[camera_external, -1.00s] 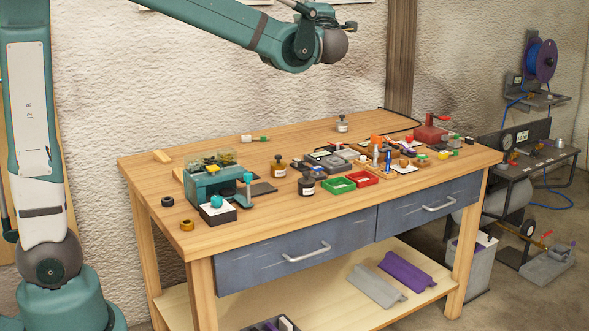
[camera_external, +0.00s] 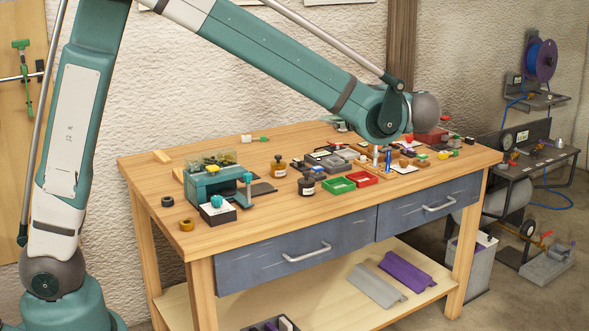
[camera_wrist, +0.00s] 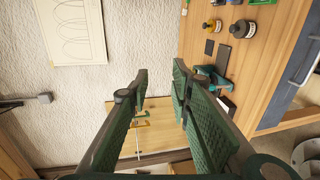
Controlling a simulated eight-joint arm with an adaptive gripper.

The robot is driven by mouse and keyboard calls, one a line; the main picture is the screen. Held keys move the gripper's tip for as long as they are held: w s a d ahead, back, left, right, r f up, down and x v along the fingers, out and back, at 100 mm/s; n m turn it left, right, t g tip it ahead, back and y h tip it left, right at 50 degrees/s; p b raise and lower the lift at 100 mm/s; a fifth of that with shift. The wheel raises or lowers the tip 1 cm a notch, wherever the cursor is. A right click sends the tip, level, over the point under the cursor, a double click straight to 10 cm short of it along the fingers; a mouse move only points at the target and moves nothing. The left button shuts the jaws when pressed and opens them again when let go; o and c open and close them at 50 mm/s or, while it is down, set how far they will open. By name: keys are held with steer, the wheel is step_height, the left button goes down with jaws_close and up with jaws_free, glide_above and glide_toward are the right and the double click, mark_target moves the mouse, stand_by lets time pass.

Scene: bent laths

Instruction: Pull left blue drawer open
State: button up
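The left blue drawer (camera_external: 296,252) is in the front of the wooden workbench in the external view. It is closed, and its silver bar handle (camera_external: 307,251) is in plain sight. The right blue drawer (camera_external: 428,207) beside it is closed too. Part of a blue drawer front (camera_wrist: 296,100) shows at the right edge of the wrist view. My gripper (camera_wrist: 158,75) shows in the wrist view with its two green ribbed fingers apart and nothing between them. It is clear of the drawer and handle. In the external view my gripper itself cannot be made out; my arm reaches over the bench.
The wooden benchtop (camera_external: 150,180) holds several small items, including dark bottles (camera_external: 306,185), a green tray (camera_external: 338,185), a red tray (camera_external: 362,178) and a teal device (camera_external: 210,182). The lower shelf (camera_external: 330,298) holds grey and purple pieces. The floor before the drawers looks clear.

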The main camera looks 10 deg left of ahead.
glide_toward(314, 254)
steer(key=x, duration=0.2)
steer(key=shift+w+a+f, duration=0.2)
steer(key=shift+b+x, duration=0.85)
steer(key=shift+x, duration=3.05)
steer(key=shift+r, duration=0.1)
jaws_close()
